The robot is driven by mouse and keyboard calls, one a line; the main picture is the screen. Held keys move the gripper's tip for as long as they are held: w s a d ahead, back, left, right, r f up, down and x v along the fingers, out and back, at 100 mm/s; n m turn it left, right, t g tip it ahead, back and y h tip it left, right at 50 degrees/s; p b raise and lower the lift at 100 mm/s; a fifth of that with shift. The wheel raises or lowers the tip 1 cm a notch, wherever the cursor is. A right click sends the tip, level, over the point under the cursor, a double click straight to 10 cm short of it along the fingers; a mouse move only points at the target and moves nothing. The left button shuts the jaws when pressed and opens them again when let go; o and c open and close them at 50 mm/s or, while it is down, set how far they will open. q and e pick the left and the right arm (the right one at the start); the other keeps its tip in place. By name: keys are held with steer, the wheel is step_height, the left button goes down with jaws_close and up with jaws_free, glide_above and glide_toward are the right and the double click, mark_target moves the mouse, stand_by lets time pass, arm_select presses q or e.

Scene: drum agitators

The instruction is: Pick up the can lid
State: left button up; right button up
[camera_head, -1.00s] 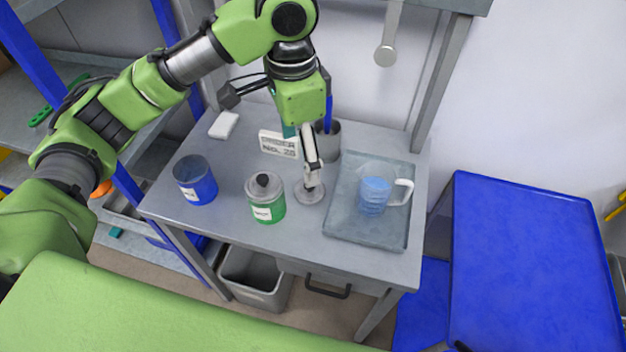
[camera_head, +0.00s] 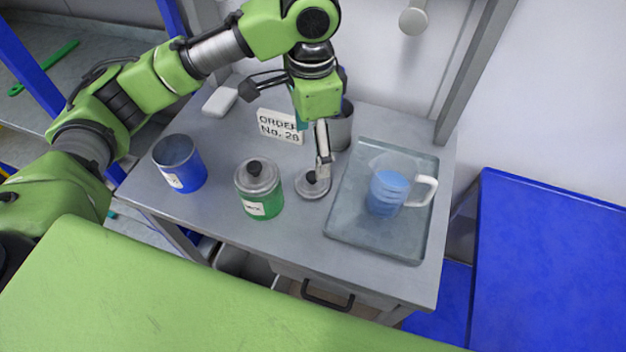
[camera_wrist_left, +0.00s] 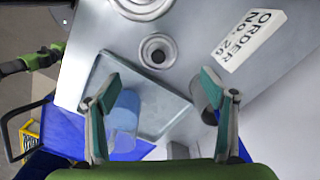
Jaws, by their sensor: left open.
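The loose can lid (camera_head: 312,186), a grey disc with a dark knob, lies flat on the grey table. It is right of the green can (camera_head: 264,206), which has a similar lid on it. My left gripper (camera_head: 323,162) points down just above the loose lid's far side and overlaps it in the head view. In the left wrist view, the fingers (camera_wrist_left: 162,108) are wide apart and empty. The loose lid (camera_wrist_left: 158,51) shows beyond them, with clear space between. The right gripper does not show.
A tray (camera_head: 385,246) with a jug of blue liquid (camera_head: 389,190) is close on the lid's right. A blue can (camera_head: 179,165) stands at left. Behind are an order sign (camera_head: 279,127) and a grey cup (camera_head: 341,130). The table's front strip is bare.

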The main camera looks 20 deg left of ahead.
arm_select(q)
glide_above(313, 175)
steer(key=f, duration=0.4)
steer(key=shift+w+a+f, duration=0.15)
steer(key=shift+a+f, duration=0.05)
steer(key=shift+f, duration=0.1)
steer(key=shift+d+f+p, duration=0.2)
steer(key=shift+f+p, duration=0.5)
steer(key=shift+f, duration=1.95)
steer(key=shift+s, duration=0.2)
steer(key=c, duration=1)
